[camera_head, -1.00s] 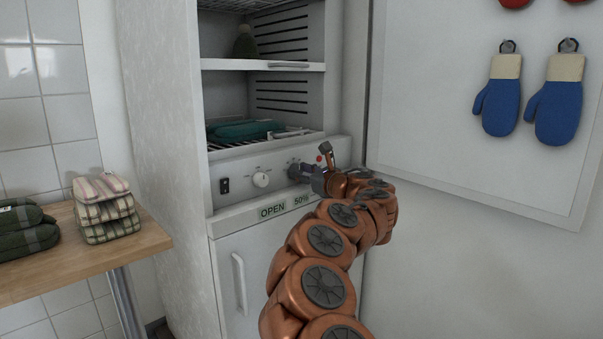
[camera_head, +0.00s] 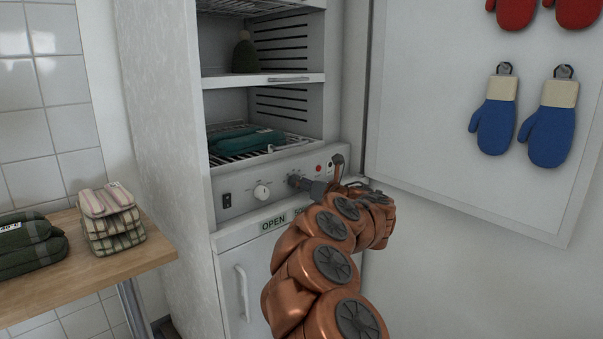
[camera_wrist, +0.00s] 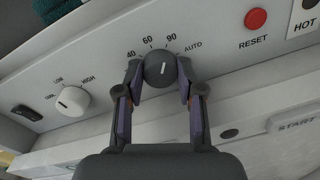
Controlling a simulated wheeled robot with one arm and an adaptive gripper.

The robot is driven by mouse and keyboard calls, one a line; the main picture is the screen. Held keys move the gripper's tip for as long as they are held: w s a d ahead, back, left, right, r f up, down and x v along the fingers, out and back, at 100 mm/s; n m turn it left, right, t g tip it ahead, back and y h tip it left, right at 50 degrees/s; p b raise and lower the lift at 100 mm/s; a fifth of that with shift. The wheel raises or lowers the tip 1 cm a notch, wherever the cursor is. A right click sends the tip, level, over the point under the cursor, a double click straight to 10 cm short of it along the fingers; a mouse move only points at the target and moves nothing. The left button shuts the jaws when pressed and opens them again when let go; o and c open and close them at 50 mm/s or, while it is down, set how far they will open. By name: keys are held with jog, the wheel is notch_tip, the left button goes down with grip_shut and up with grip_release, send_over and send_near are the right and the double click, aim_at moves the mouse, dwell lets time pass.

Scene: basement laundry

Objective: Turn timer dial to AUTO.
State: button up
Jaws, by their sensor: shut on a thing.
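The timer dial (camera_wrist: 160,69) is a dark round knob with a white pointer line, on the light panel of the drying cabinet. Around it are the marks 40, 60, 90 and AUTO. In the wrist view its pointer line tilts slightly right of straight up, between 60 and 90, short of AUTO at the right. My gripper (camera_wrist: 160,88) is shut on the dial, one finger on each side. In the head view my gripper (camera_head: 302,183) reaches the panel from the right, and the dial is mostly hidden behind it.
A white LOW–HIGH knob (camera_wrist: 73,101) and a black switch (camera_wrist: 27,112) are left of the dial. A red RESET button (camera_wrist: 256,19) is to the right. Below is a START label (camera_wrist: 296,125). Folded cloths (camera_head: 108,218) lie on a wooden table at left.

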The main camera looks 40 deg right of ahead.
jog(key=m+p, duration=0.6)
jog(key=p, duration=0.1)
jog(key=shift+r+m+y, duration=0.3)
jog(key=shift+d+f+m+p, duration=0.1)
jog(key=shift+f+m+p, duration=0.1)
jog(key=shift+m+p, duration=0.95)
jog(key=o, duration=1.1)
jog(key=shift+f, duration=0.1)
jog(key=shift+o, duration=0.2)
jog(key=shift+f+b, duration=0.1)
jog(key=shift+b, duration=0.2)
